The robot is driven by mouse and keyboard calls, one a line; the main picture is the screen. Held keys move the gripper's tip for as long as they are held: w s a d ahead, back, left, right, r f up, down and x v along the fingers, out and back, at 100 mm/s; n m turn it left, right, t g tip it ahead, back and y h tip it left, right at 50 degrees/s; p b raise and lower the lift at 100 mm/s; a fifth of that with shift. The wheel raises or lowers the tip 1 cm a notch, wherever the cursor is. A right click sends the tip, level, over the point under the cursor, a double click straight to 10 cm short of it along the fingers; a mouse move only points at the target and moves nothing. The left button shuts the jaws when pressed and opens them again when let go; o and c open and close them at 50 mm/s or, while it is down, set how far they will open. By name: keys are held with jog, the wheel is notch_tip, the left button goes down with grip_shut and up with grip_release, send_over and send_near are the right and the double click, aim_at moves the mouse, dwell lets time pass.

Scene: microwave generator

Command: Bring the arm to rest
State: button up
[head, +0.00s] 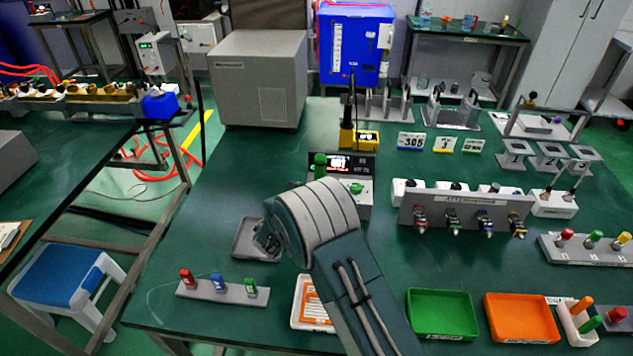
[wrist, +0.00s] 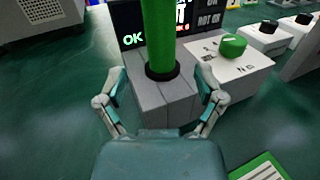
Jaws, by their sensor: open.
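My arm (head: 345,255) reaches up from the bottom of the head view over the green table. My gripper (wrist: 160,75) is open in the wrist view, its two fingers spread with nothing gripped. Between and beyond the fingers stands an upright green post (wrist: 158,35) with a black collar on a grey box (wrist: 160,102). I cannot tell whether the fingers touch the box. In the head view the arm hides most of the gripper and part of the box with the display (head: 345,165).
A round green knob (wrist: 232,45) sits right of the post. A grey tray (head: 243,250) lies left of the arm, near a strip with red, blue and green pieces (head: 222,290). Green (head: 441,333) and orange (head: 520,338) trays lie right. The table's left middle is clear.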

jog(key=v, duration=0.6)
jog(key=s+d+r+m+g+h, duration=0.1)
jog(key=s+d+r+m+g, duration=0.3)
jog(key=d, duration=0.4)
jog(key=s+d+r+m+g+h, duration=0.1)
jog(key=s+d+r+m+g, duration=0.2)
jog(key=d+r+m, duration=0.35)
jog(key=s+d+r+m+g+h, duration=0.1)
jog(key=s+d+r+m+g, duration=0.3)
jog(key=d, duration=0.4)
jog(key=s+d+r+m+y, duration=0.1)
jog(key=s+r+m+y, duration=0.1)
jog(key=s+m, duration=0.3)
jog(key=s+r+m+y, duration=0.2)
jog(key=s+m+y, duration=0.3)
jog(key=s, duration=0.5)
jog(key=s+d+r+m+y, duration=0.1)
jog(key=s+r+m+y, duration=0.2)
jog(key=s+m, duration=0.4)
jog(key=shift+s+d, duration=0.3)
jog(key=shift+s, duration=0.1)
